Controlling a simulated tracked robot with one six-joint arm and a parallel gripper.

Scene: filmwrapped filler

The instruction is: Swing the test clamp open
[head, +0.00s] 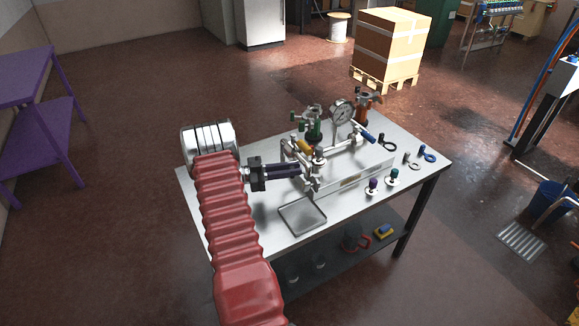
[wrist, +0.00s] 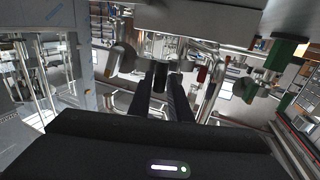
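A metal test rig (head: 345,145) stands on the steel table, with a dial gauge (head: 342,111), a green valve (head: 314,130) and an orange valve (head: 369,101). I cannot single out the test clamp for certain among the metal fittings at the rig's left end. A yellow-orange lever (head: 303,147) is there. My gripper (head: 306,169) reaches from the left up to these fittings. In the wrist view its two black fingers (wrist: 162,82) are apart, with a dark cylindrical part (wrist: 160,70) at their tips. Whether they touch it is hidden.
A shallow square tray (head: 302,217) lies at the table's front. Purple and green-topped knobs (head: 373,185) and small loose fittings (head: 412,160) are at the right. A blue lever (head: 369,137) sticks out of the rig. A boxed pallet (head: 391,46) stands behind.

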